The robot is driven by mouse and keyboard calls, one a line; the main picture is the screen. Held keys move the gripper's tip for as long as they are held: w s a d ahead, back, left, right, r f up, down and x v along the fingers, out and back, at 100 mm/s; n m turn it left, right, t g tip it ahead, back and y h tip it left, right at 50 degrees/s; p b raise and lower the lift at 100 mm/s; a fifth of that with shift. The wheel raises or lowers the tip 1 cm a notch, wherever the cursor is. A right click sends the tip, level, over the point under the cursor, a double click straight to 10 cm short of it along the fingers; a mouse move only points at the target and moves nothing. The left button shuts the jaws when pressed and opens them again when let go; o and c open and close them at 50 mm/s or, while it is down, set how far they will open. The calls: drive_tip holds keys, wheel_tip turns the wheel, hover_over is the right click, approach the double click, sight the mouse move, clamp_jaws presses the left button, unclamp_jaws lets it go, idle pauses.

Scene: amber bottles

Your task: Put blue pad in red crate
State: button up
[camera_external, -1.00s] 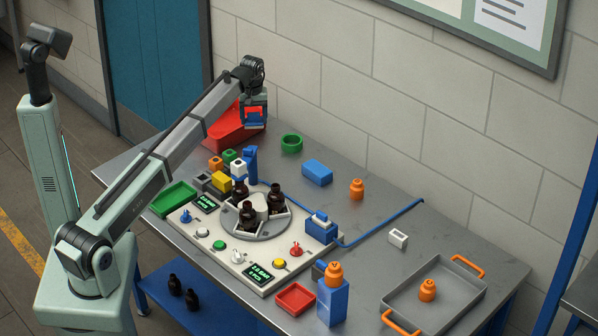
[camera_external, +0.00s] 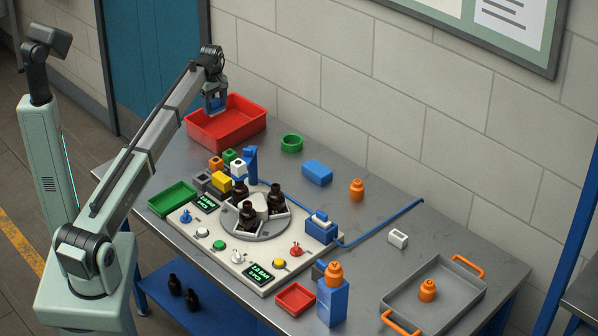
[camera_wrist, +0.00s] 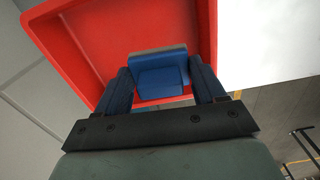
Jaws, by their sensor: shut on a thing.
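The red crate (camera_external: 228,124) stands at the far left of the table by the wall, and it fills much of the wrist view (camera_wrist: 75,50). My gripper (camera_external: 214,106) is over the left part of the crate. In the wrist view my gripper (camera_wrist: 165,82) is shut on a blue pad (camera_wrist: 160,78), which sits between the two dark blue fingers. The pad shows against the inside of the crate. I cannot tell how far it is above the crate floor.
A green ring (camera_external: 291,143) and a blue block (camera_external: 317,172) lie right of the crate. Small coloured blocks (camera_external: 222,180) and a white panel (camera_external: 225,255) with dark bottles are in front. A grey tray (camera_external: 400,310) is at the right.

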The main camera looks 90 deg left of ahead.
sight(217, 135)
drive_tip(key=shift+f+n, duration=0.15)
drive_tip(key=shift+n, duration=0.15)
drive_tip(key=shift+f, duration=0.4)
wheel_tip(217, 135, down, 9)
drive_tip(key=shift+f, duration=0.1)
drive_tip(key=o, duration=1)
drive_tip(key=shift+o, duration=0.2)
wheel_tip(217, 135, up, 12)
drive_tip(key=shift+r, duration=0.15)
